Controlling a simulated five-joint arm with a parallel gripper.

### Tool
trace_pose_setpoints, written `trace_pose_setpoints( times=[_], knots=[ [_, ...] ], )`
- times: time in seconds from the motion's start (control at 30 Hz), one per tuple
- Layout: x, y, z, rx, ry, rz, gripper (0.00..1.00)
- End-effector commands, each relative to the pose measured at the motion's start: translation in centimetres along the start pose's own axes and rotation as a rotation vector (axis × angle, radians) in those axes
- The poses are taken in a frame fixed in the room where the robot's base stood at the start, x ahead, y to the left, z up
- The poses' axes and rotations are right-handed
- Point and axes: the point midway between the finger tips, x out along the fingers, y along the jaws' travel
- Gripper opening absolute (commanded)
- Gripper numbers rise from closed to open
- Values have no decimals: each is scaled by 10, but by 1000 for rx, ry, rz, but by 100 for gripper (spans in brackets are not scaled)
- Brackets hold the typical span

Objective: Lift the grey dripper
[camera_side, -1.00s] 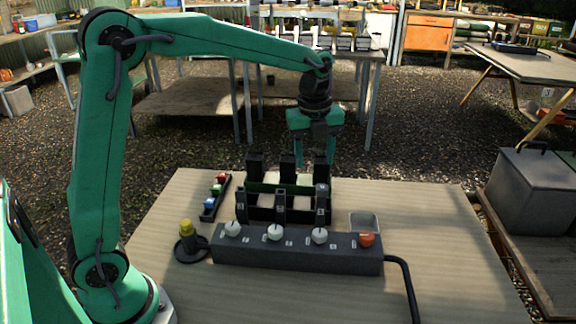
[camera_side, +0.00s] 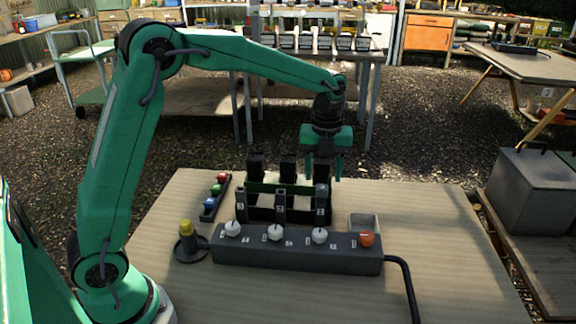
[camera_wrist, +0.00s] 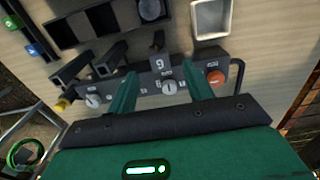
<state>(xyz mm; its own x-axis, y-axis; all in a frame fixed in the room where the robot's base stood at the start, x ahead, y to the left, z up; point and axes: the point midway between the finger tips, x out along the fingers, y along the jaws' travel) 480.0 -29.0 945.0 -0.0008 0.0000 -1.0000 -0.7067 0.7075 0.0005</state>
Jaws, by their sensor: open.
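My gripper (camera_side: 323,172) is open and empty above the right end of a dark rack (camera_side: 262,213); the wrist view shows its two green fingers apart (camera_wrist: 160,75). I cannot tell for sure which thing is the grey dripper. The rack has several upright dark posts. The right front post (camera_side: 321,206) has a grey top; in the wrist view a grey piece marked 9 (camera_wrist: 158,64) shows just beyond the fingertips.
A grey box (camera_side: 290,255) with white knobs and one orange knob (camera_side: 366,240) lies in front of the rack. A yellow-topped piece (camera_side: 186,228) stands on a round black base. A pale tray (camera_side: 365,222) and a narrow holder of coloured blocks (camera_side: 216,197) flank the rack. The table's right side is clear.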

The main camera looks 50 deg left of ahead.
Motion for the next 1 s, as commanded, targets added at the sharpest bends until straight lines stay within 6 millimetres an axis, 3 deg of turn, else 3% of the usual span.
trace_pose_setpoints(
  times=[0.27, 0.63, 1.0],
  knots=[
    [10, 0, 1, -1, 1, 1, 51],
    [48, 0, 2, -1, 0, 0, 51],
    [52, 0, 2, -1, 0, 0, 51]
  ],
)
